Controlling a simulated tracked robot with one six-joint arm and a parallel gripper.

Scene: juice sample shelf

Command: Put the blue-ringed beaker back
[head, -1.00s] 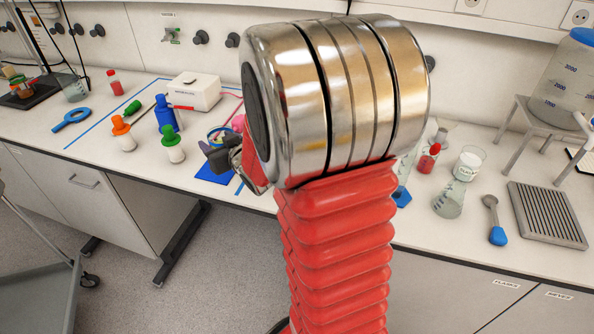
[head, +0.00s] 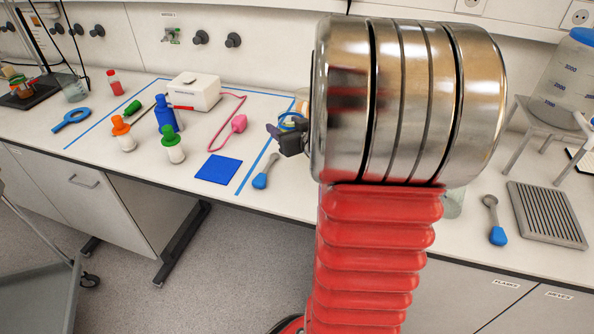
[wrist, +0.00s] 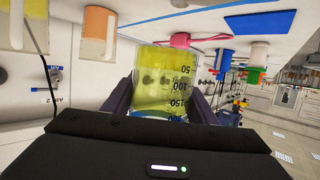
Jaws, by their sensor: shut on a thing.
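My gripper (head: 289,137) is shut on the blue-ringed beaker (head: 293,121) and holds it at the right of the blue tape line. In the wrist view the beaker (wrist: 165,80) sits between the two dark fingers of my gripper (wrist: 160,100). It is clear with yellow liquid and black graduation marks, and some blue shows at its end nearest the camera. In the head view my arm hides much of the beaker's right side. I cannot tell whether it touches the bench.
A blue square pad (head: 218,169) lies bare on the bench. A blue-handled spoon (head: 265,172), a pink item (head: 238,124), a green-capped bottle (head: 172,145) and a blue bottle (head: 167,115) stand or lie nearby. Orange vessels (wrist: 97,32) are close to the held beaker in the wrist view.

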